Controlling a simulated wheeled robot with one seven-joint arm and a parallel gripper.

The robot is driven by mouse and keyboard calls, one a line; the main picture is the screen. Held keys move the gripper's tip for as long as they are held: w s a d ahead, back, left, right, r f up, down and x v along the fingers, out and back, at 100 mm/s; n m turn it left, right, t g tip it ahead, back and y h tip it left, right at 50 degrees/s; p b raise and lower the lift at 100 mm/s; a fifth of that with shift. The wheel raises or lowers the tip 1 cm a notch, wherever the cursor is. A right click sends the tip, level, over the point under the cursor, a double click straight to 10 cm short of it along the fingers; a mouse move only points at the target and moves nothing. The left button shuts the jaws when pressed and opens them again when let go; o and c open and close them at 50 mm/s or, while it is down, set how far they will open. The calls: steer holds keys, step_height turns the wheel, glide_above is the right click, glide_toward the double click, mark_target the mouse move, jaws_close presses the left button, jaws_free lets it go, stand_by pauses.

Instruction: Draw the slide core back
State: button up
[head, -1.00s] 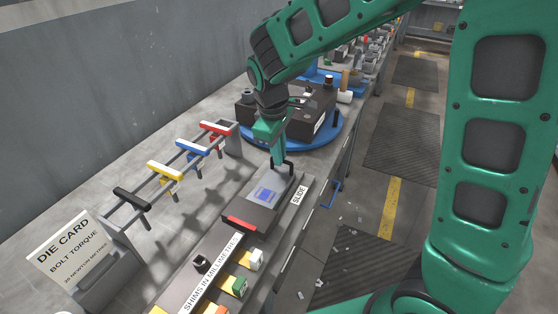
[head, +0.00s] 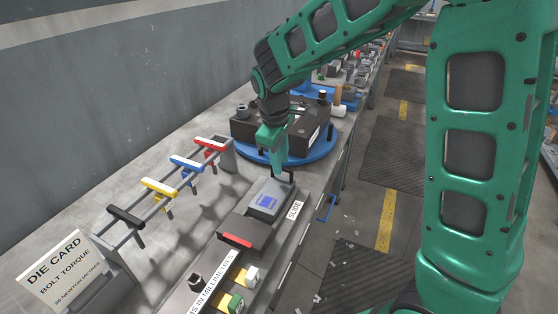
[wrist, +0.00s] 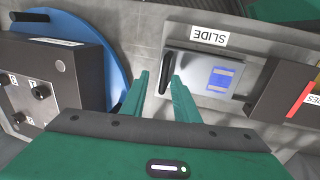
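The slide core is a grey block (head: 268,198) with a blue square on top, on the bench beside the "SLIDE" label. It also shows in the wrist view (wrist: 196,72). Its black upright handle (head: 292,177) stands at the end nearer the blue turntable. Its other end meets a dark block (head: 243,233) with a red strip. My gripper (head: 281,161) is just above the handle, pointing down. In the wrist view, its green fingers (wrist: 158,76) are apart, with the handle (wrist: 167,72) beyond them, closer to the right finger. I see nothing held.
A dark die block (head: 263,131) sits on the blue turntable (head: 318,152) beyond the slide. A rack (head: 134,228) with coloured-handled tools stands at left, with a die card (head: 62,270). Shims (head: 236,301) lie at the front. The bench between rack and slide is clear.

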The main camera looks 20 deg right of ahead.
mark_target(277, 183)
step_height(277, 183, up, 10)
steer(key=s+a, duration=0.1)
steer(key=shift+s+a+r, duration=0.15)
steer(key=shift+s+r, duration=0.05)
steer(key=shift+r, duration=0.05)
steer(key=s+d+m+g, duration=0.1)
steer(key=s+d+m, duration=0.4)
steer(key=d, duration=0.4)
steer(key=s+d+m, duration=0.3)
steer(key=s+d, duration=0.4)
steer(key=d, duration=0.2)
steer(key=s+d+f+m, duration=0.2)
steer(key=s, duration=0.4)
steer(key=s+d+f+m+y, duration=0.1)
steer(key=s+d+m, duration=0.1)
steer(key=s, duration=0.4)
steer(key=s+d+f+m, duration=0.2)
steer(key=s+m, duration=0.2)
steer(key=s, duration=0.2)
steer(key=shift+s+d+f+g+y, duration=0.15)
steer(key=shift+d+f+g+y, duration=0.05)
steer(key=shift+f+g+y, duration=0.15)
